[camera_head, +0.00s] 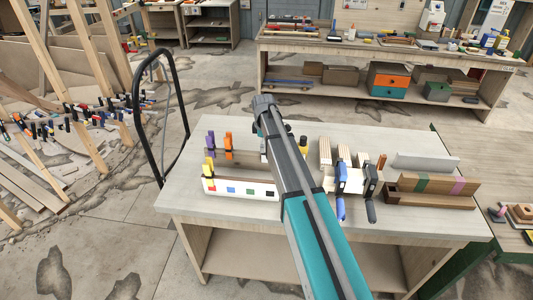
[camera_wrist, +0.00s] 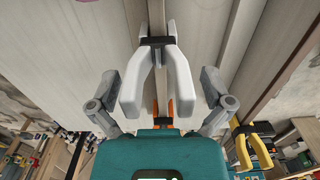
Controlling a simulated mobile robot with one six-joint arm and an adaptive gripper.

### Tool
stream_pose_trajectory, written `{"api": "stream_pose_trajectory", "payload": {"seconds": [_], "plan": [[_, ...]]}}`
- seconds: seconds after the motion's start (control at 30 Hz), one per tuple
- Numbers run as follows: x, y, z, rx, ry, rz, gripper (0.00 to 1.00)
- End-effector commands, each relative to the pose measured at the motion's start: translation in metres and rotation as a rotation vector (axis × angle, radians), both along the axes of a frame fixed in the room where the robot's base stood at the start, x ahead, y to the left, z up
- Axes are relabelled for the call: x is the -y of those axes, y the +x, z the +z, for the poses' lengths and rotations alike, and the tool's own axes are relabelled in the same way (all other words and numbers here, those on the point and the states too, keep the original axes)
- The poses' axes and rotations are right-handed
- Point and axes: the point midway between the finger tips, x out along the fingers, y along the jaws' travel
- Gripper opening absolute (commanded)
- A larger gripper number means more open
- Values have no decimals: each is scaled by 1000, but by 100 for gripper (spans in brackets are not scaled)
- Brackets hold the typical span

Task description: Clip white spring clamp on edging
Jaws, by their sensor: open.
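In the wrist view the white spring clamp (camera_wrist: 174,70) stands in the middle, its two white arms spread towards me and a dark band at its far end. My gripper (camera_wrist: 160,88) is open, one grey finger on each side of the clamp, with gaps showing between. In the head view my arm hides the white clamp and my gripper. Wooden pieces (camera_head: 343,172) with blue and black clamps lie on the bench right of my arm. I cannot tell which piece is the edging.
Orange (camera_head: 228,145), purple (camera_head: 210,143) and yellow (camera_head: 208,167) clamps stand at a white rack (camera_head: 240,190) with coloured squares, left of my arm. Wooden troughs with coloured bands (camera_head: 432,192) lie at the bench's right. The bench's (camera_head: 185,205) left front corner is clear.

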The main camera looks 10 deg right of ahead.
Motion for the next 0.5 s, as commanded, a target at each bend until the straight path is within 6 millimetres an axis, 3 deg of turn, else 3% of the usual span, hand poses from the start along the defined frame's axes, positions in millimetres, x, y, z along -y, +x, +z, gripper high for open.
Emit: {"api": "stream_pose_trajectory", "payload": {"seconds": [0.17, 0.5], "plan": [[0, 0, 0, 0, 0, 0, 100], [0, 0, 0, 0, 0, 0, 37]]}}
